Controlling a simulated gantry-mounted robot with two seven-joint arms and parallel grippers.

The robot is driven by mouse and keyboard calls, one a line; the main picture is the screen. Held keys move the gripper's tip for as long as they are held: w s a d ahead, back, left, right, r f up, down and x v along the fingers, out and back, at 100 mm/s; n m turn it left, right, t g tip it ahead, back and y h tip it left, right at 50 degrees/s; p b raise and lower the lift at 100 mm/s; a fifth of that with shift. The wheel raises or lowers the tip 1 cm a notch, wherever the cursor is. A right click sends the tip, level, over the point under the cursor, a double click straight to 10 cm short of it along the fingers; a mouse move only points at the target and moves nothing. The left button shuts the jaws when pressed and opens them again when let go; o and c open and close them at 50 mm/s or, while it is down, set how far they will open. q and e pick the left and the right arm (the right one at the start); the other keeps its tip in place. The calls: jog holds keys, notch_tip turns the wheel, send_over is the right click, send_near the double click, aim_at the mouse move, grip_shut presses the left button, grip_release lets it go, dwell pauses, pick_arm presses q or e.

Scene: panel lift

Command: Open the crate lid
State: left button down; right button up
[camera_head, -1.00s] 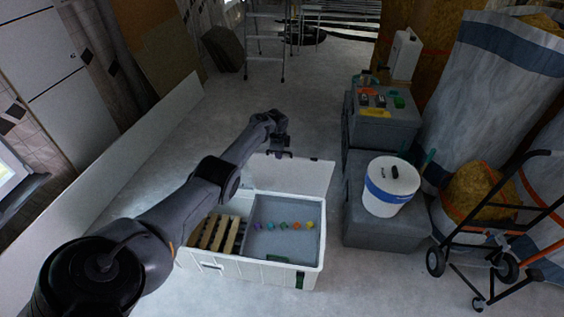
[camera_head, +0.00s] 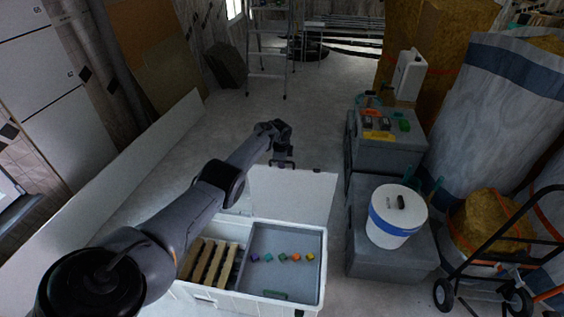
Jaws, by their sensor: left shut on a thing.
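The white crate (camera_head: 232,300) stands on the floor at the lower middle. Its white lid (camera_head: 296,192) is raised along the far side, and the crate's inside is open to view. My left gripper (camera_head: 283,163) is shut at the lid's top edge, left of the middle of that edge. The exact contact of the fingers is too small and dark to make out. My left arm passes over the crate's left side and hides part of its rim. My right gripper is not in view.
In the crate lie wooden slats (camera_head: 211,264) and a grey tray (camera_head: 290,244) with several small coloured pieces. Grey boxes (camera_head: 385,250) stand to the right, with a white bucket (camera_head: 397,215) on top. A hand truck (camera_head: 500,265) is at far right. The floor behind the lid is clear.

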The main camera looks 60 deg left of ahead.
pick_arm(q)
jog(key=c, duration=1.3)
grip_release()
jog(key=shift+r+p, duration=0.45)
jog(key=shift+p, duration=0.05)
jog(key=p+v, duration=0.6)
jog(key=v, duration=0.4)
jog(key=shift+d+f+p, duration=0.1)
jog(key=shift+d+p, duration=0.05)
jog(key=shift+p, duration=0.2)
jog(key=shift+s+f, duration=0.1)
jog(key=shift+s, duration=0.05)
